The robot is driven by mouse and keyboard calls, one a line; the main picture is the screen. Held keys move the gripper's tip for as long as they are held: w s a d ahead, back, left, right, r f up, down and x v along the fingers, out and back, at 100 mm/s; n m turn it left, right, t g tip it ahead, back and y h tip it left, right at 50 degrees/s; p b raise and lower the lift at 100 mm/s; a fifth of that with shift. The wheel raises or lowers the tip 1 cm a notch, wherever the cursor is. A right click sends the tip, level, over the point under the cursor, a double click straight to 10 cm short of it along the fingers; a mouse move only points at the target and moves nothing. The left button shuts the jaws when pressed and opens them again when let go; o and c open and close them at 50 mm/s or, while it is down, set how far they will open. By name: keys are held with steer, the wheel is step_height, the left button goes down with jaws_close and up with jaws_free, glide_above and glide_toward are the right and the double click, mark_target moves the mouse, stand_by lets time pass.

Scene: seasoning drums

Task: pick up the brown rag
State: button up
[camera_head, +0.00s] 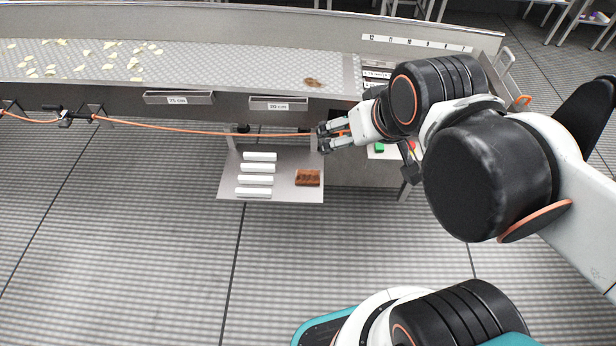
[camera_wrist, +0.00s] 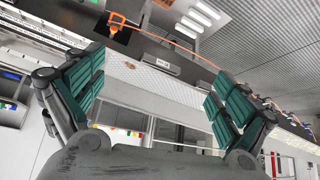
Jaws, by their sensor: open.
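A brown, folded-looking piece (camera_head: 308,177), which looks like the brown rag, lies on the right part of a low grey shelf (camera_head: 285,194) under the conveyor. My gripper (camera_head: 322,138) is above and slightly right of it in the head view, apart from it, pointing left. In the wrist view my gripper (camera_wrist: 150,95) has its two green-padded fingers spread wide with nothing between them. I cannot make out the rag clearly in the wrist view.
Several white bars (camera_head: 256,168) lie left of the rag. An orange cord (camera_head: 215,132) runs along the conveyor (camera_head: 230,62) front near my gripper. A small brown clump (camera_head: 313,82) and yellow chips (camera_head: 108,66) lie on the belt. The floor in front is clear.

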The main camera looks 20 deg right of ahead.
steer(key=w+r+g, duration=0.1)
steer(key=w, duration=0.6)
steer(key=m+g+p, duration=0.1)
steer(key=m+g, duration=0.2)
steer(key=g, duration=0.2)
glide_above(308, 172)
step_height(308, 172, down, 31)
steer(key=shift+m+g, duration=0.3)
steer(key=shift+g, duration=0.2)
steer(key=f, duration=0.6)
steer(key=f+b, duration=0.1)
steer(key=f, duration=0.6)
steer(key=f+b, duration=0.1)
steer(key=f, duration=0.5)
steer(key=shift+w+a+f, duration=0.15)
steer(key=shift+a+f, duration=0.1)
steer(key=shift+f, duration=0.05)
steer(key=shift+d+f+b, duration=0.2)
steer(key=shift+f+b, duration=1.4)
steer(key=shift+f, duration=1.3)
steer(key=shift+r, duration=0.1)
steer(key=c, duration=1.2)
